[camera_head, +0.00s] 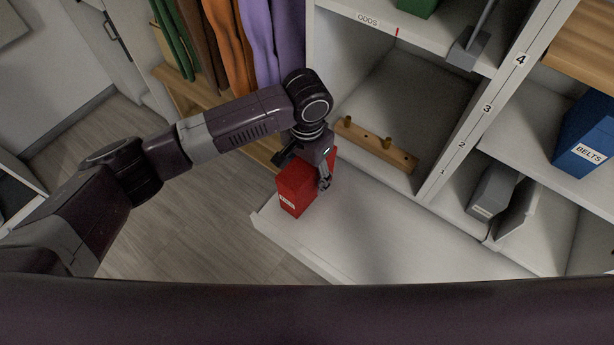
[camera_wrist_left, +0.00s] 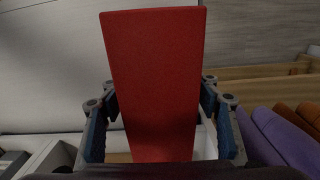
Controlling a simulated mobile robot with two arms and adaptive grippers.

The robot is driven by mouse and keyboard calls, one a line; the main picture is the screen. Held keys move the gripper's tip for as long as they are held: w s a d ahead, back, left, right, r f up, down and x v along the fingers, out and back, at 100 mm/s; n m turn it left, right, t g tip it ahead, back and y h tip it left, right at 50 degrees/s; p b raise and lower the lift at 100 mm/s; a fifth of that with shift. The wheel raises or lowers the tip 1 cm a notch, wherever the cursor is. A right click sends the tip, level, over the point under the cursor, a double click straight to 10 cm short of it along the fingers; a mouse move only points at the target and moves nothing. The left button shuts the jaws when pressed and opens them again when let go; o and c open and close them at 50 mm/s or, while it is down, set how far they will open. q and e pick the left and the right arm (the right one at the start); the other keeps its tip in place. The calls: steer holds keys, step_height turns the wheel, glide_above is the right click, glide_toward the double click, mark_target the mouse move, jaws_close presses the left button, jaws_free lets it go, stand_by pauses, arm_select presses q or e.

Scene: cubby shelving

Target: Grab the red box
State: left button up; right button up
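The red box (camera_head: 297,190) is tall and narrow, with a white label low on its front. It stands upright near the left end of the low white shelf board in the head view. My left gripper (camera_head: 325,182) is at the box's upper part, coming from above and behind. In the left wrist view the red box (camera_wrist_left: 155,75) fills the middle between my two left fingers (camera_wrist_left: 160,110), one on each side. The fingertips lie close along its sides; whether they press on it cannot be told. My right gripper is not in view.
A wooden peg rail (camera_head: 376,146) lies in the cubby behind the box. A blue belts box (camera_head: 588,135) and grey bins (camera_head: 493,192) sit in the right cubbies. Hanging clothes (camera_head: 255,40) are at the back left. The white board (camera_head: 400,240) right of the box is clear.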

arm_select(q)
steer(key=c, duration=1.2)
steer(key=shift+r, duration=0.1)
